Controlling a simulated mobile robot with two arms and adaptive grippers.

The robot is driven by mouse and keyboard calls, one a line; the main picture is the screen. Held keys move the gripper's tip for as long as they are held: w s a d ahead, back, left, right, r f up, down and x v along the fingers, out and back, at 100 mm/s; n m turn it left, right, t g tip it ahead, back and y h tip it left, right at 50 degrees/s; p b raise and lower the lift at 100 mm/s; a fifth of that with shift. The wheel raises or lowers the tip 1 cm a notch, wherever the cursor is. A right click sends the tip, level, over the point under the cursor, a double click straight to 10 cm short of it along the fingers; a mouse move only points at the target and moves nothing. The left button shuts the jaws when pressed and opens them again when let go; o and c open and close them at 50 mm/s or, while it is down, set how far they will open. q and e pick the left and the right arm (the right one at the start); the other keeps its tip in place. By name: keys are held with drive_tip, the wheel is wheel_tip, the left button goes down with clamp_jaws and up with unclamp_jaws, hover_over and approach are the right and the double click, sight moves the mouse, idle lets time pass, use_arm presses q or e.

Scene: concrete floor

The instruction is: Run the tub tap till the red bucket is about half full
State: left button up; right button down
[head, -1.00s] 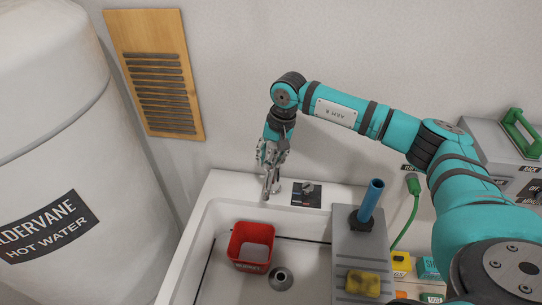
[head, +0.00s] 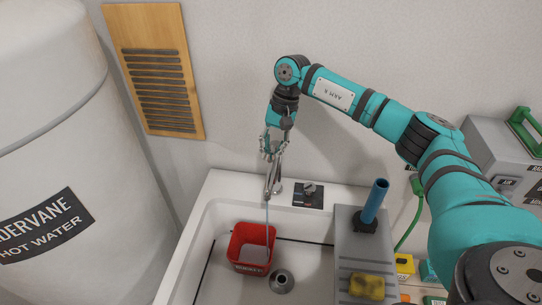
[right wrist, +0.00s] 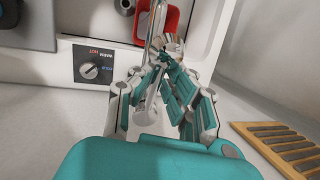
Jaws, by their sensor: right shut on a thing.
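The red bucket (head: 236,239) stands upright in the white tub, under the tap. A thin stream runs from the tap spout (head: 268,189) down into it. A pale surface shows inside the bucket; I cannot tell the water level exactly. My right gripper (head: 274,158) is at the tap, above and behind the bucket, shut on the tap's lever, which its fingers mostly hide. In the right wrist view my gripper (right wrist: 163,65) closes around the tap's top, and part of the red bucket (right wrist: 172,20) shows beyond. My left gripper is not in view.
The tub (head: 208,222) has a drain fitting (head: 281,281) beside the bucket. A dial panel (head: 308,195) sits on its back ledge. A grey board (head: 348,250) at right bears a blue tube (head: 375,200) and yellow sponge (head: 367,286). A water heater (head: 50,130) stands left.

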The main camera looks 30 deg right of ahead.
drive_tip(key=shift+w+d+r, duration=0.1)
drive_tip(key=shift+d, duration=0.1)
drive_tip(key=c, duration=1.7)
unclamp_jaws()
drive_tip(key=shift+r, duration=0.1)
drive_tip(key=o, duration=0.3)
drive_tip(key=shift+s, duration=0.3)
drive_tip(key=shift+w+r, duration=0.1)
drive_tip(key=shift+w, duration=0.05)
drive_tip(key=shift+w+d+r, duration=0.1)
drive_tip(key=shift+r, duration=0.25)
drive_tip(key=v, duration=1.1)
